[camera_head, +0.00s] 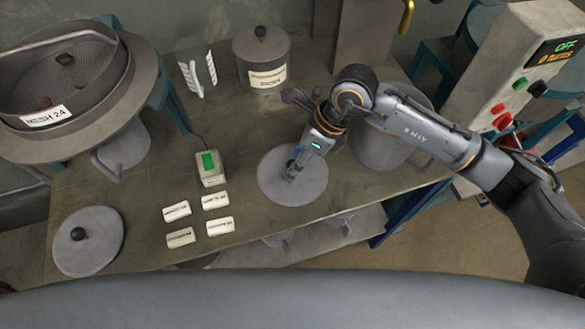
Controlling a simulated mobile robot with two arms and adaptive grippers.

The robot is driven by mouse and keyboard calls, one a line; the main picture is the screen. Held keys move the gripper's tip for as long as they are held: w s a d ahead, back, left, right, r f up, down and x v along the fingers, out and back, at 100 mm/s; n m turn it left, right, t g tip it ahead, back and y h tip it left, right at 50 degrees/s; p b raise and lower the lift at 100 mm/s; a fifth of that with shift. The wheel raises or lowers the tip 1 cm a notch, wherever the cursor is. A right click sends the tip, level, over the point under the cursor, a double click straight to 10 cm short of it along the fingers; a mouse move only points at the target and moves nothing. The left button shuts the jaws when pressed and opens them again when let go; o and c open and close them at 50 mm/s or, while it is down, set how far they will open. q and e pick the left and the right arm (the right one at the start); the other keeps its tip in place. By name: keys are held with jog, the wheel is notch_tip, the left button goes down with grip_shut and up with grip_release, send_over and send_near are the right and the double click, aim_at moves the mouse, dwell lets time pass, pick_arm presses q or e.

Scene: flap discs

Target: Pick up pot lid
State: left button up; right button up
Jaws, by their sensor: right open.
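A round grey pot lid (275,190) lies flat on the table near its front edge. My right gripper (291,175) points down over the middle of this lid. It is open, and its fingers cover the lid's centre, so any knob there is hidden. I cannot tell whether the fingers touch the lid. A second grey lid (97,256) with a dark round knob lies at the table's left end. A labelled pot (265,77) at the back wears a lid with a dark knob. My left gripper is not in view.
Another pot (378,150) stands right of the lid, partly behind my right arm. Several white label cards (180,238) and a small device with a green screen (210,170) lie left of it. A big sieve (60,75) and a control box (535,75) flank the table.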

grip_shut()
jog(key=shift+r, duration=0.1)
